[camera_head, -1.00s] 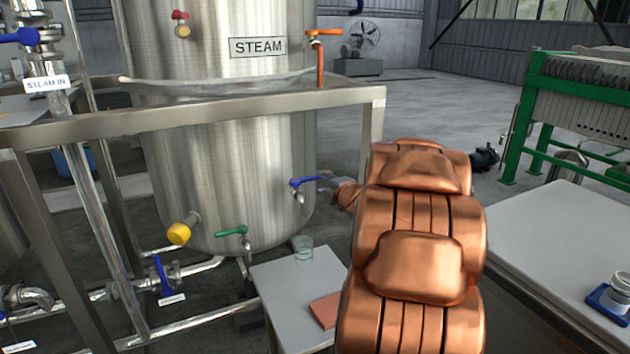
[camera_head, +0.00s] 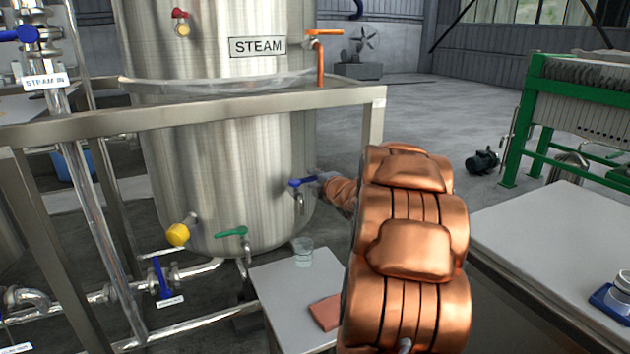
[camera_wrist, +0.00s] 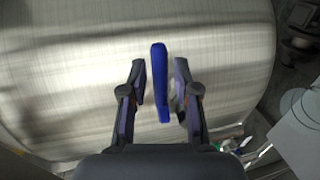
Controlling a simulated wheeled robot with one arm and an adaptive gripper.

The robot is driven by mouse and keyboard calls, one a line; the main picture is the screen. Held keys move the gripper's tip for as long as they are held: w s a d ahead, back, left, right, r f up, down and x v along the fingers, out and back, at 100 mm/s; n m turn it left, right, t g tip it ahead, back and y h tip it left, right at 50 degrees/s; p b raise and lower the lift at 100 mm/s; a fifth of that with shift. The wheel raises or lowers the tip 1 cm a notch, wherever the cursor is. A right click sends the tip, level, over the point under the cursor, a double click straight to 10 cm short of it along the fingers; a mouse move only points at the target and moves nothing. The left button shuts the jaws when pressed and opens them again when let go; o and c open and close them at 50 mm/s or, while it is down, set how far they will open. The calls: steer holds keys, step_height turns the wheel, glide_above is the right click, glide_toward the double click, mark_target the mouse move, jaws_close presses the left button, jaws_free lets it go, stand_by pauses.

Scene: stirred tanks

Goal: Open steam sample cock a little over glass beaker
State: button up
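The sample cock with the blue lever (camera_head: 302,182) sits low on the right side of the steel tank marked STEAM (camera_head: 225,150), with its spout pointing down. The glass beaker (camera_head: 303,250) stands upright below it on a small table (camera_head: 285,288). My gripper (camera_head: 326,178) is at the lever's right end, partly hidden by my copper-coloured arm. In the wrist view, my gripper (camera_wrist: 160,70) is open. The blue lever (camera_wrist: 160,85) lies lengthwise between the two fingers, with a gap visible on each side. The beaker's contents are unclear.
A green-handled cock (camera_head: 232,232) and a yellow knob (camera_head: 178,235) are lower left on the tank. A steel frame rail (camera_head: 200,112) crosses in front of the tank. A reddish-brown pad (camera_head: 325,312) lies on the small table. A larger table (camera_head: 560,240) stands at right.

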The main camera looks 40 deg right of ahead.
jaws_close()
steer(key=shift+a+f+b, duration=0.15)
steer(key=shift+b, duration=0.4)
